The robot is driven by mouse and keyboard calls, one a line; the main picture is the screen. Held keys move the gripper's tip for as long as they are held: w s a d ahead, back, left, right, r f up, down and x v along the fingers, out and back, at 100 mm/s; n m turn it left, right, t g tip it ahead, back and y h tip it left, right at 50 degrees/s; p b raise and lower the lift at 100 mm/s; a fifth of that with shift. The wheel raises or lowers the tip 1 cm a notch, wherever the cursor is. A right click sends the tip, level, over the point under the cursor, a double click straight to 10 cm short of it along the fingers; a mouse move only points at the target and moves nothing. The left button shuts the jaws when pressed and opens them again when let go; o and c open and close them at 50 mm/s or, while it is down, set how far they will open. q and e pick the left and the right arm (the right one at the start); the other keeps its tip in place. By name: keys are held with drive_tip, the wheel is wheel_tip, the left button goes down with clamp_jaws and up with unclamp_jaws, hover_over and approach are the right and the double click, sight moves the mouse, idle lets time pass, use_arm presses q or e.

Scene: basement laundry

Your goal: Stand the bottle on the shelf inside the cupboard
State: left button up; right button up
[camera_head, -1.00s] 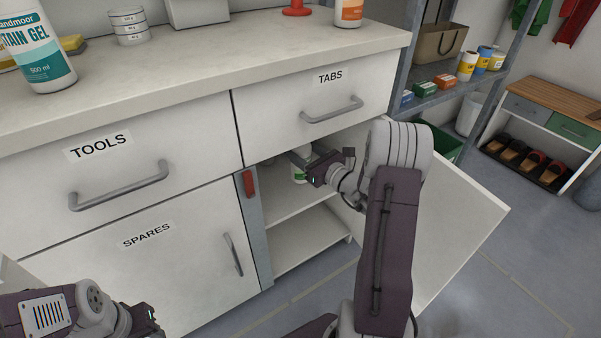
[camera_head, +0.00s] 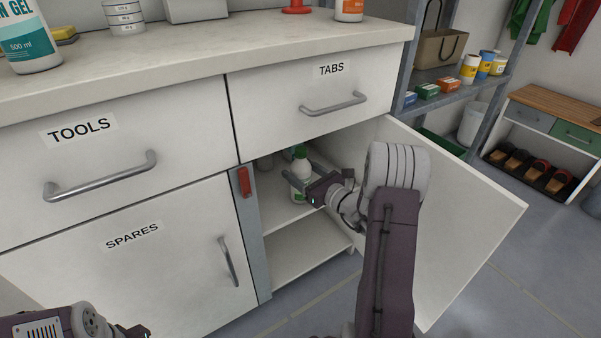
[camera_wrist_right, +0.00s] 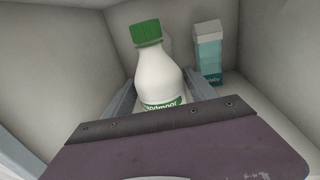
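The bottle (camera_head: 300,176), white with a green cap and green label, stands upright inside the open cupboard under the TABS drawer, at the upper shelf (camera_head: 283,212). My right gripper (camera_head: 307,178) reaches into the cupboard with its fingers on either side of the bottle. The gripper looks open, with little clearance. In the right wrist view the bottle (camera_wrist_right: 158,80) shows between the two fingers, its lower part hidden by my gripper's body. My left gripper (camera_head: 142,331) is at the bottom left edge, its fingers mostly out of frame.
The cupboard door (camera_head: 455,215) stands open to the right of my right arm. A teal and white carton (camera_wrist_right: 208,52) stands behind the bottle. A red latch (camera_head: 244,182) is on the left post. The countertop (camera_head: 190,55) lies above. The lower shelf (camera_head: 300,250) is clear where it shows.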

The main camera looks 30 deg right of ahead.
drive_tip(key=shift+o, duration=0.4)
drive_tip(key=shift+r, duration=0.1)
drive_tip(key=shift+s+r+p, duration=0.15)
drive_tip(key=shift+s+p, duration=0.1)
drive_tip(key=shift+p, duration=0.1)
drive_tip(key=p+v, duration=0.5)
drive_tip(key=v, duration=0.6)
drive_tip(key=shift+s, duration=0.3)
drive_tip(key=shift+d, duration=0.2)
